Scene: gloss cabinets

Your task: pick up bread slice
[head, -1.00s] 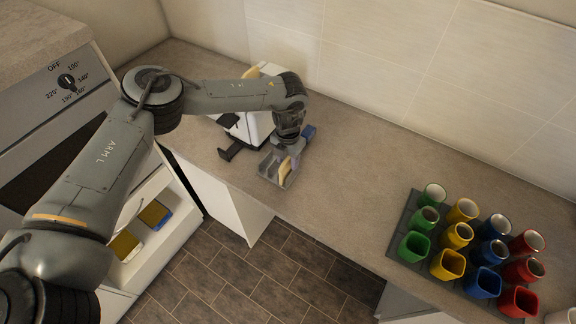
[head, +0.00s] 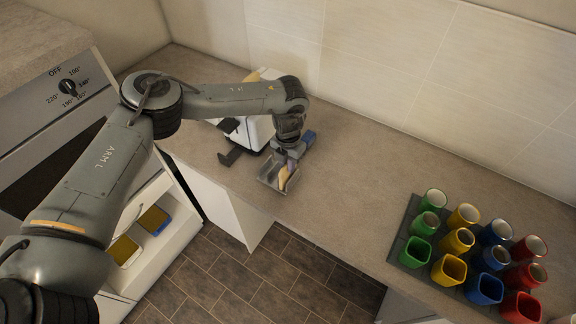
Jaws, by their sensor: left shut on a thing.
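A beige bread slice (head: 284,174) stands on edge in a small grey open tray (head: 265,185) near the front edge of the counter. My left gripper (head: 286,161) reaches down from above and is shut on the top of the slice. Its fingers are small and partly hidden, and a purple tint shows beside the slice. The slice is still low, within the tray's outline; I cannot tell whether it touches the tray floor. My right gripper is not in view.
A white toaster (head: 258,130) with dark levers stands just behind left, partly hidden by my left arm. A dark rack of coloured cups (head: 400,229) is at the right. The counter between is clear. An open lower compartment holds sponge-like pads (head: 154,218).

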